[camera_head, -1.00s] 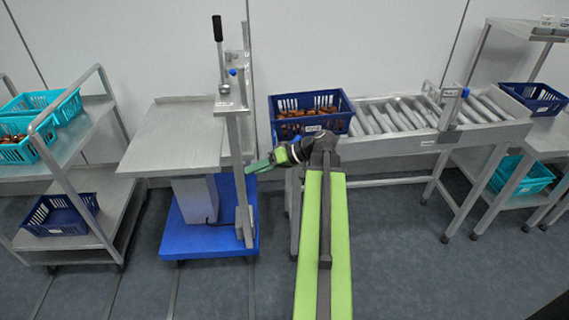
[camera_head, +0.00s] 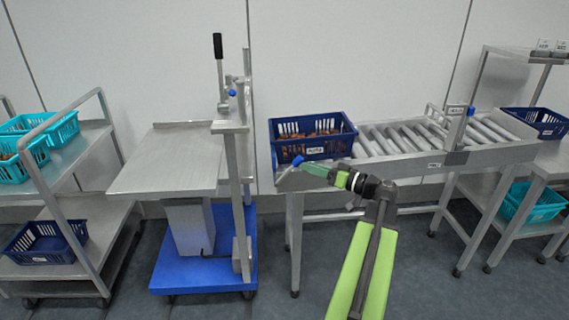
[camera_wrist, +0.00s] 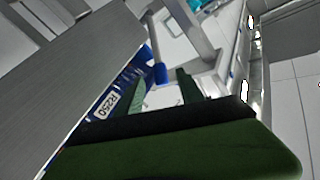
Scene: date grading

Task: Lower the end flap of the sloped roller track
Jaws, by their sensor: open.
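The sloped roller track (camera_head: 405,165) stands at centre right in the head view, with a dark blue crate of dates (camera_head: 335,148) at its left, lower end. The end flap (camera_head: 283,174) is a small grey metal piece at that left end, with a blue-tipped handle (camera_head: 298,160) standing up from it. My gripper (camera_head: 306,168) is open at the track's front left corner, its fingers pointing left at the handle. In the wrist view the blue handle (camera_wrist: 161,73) shows between or just beyond the two open fingers (camera_wrist: 163,90); contact cannot be told.
A lift table (camera_head: 165,165) on a blue base (camera_head: 200,270) stands left of the track with a gap between. A rack with turquoise crates (camera_head: 60,130) is at far left. At right, a stand holds another blue crate (camera_head: 535,122). Floor in front is clear.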

